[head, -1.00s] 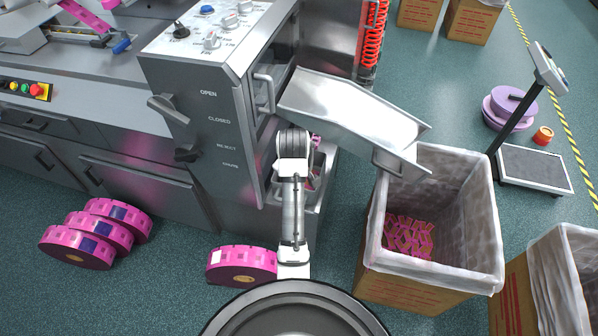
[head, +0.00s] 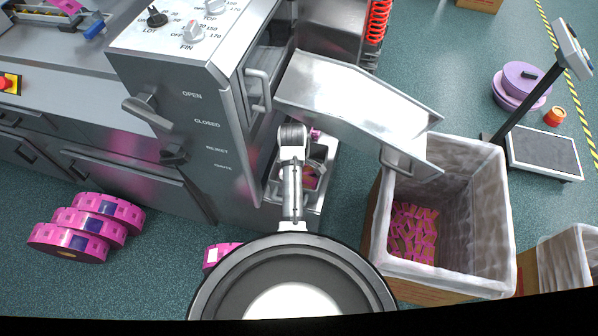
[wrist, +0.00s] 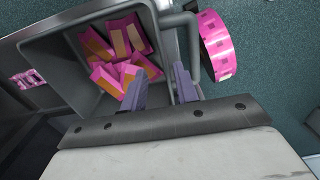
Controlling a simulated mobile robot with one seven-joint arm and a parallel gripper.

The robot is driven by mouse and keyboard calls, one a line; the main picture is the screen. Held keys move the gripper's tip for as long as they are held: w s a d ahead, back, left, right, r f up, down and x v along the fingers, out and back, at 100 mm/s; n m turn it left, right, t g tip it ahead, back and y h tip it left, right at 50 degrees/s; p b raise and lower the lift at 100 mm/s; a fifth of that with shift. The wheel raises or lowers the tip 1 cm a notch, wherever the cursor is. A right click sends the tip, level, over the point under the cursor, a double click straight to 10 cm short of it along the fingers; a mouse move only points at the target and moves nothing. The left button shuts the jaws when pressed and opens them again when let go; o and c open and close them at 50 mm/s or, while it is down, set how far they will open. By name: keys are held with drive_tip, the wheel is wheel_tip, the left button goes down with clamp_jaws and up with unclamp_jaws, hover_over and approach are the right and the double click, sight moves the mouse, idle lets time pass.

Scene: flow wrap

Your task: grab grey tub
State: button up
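The grey tub (wrist: 72,66) fills the upper left of the wrist view and holds several pink and orange packs (wrist: 122,58). A grey bar-like handle (wrist: 189,36) shows at its right side. My gripper (wrist: 160,68) is open at the tub's right wall. Its left finger appears over the inside of the tub, and its right finger is near the handle. I cannot tell whether either finger touches. In the head view the tub (head: 326,158) sits low beside the machine, left of the chute, partly hidden by my arm. The fingers are hidden there.
A metal chute (head: 350,105) slopes down to a lined carton (head: 470,205) with pink packs on the right. The machine (head: 215,125) stands close on the left. Pink reels (head: 85,228) lie on the floor, one (wrist: 217,45) near the tub.

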drive_tip(key=f, duration=0.2)
drive_tip(key=f+p, duration=0.1)
drive_tip(key=f, duration=0.4)
drive_tip(key=shift+s+a+f, duration=0.15)
drive_tip(key=shift+s+a, duration=0.15)
drive_tip(key=shift+c, duration=0.3)
clamp_jaws()
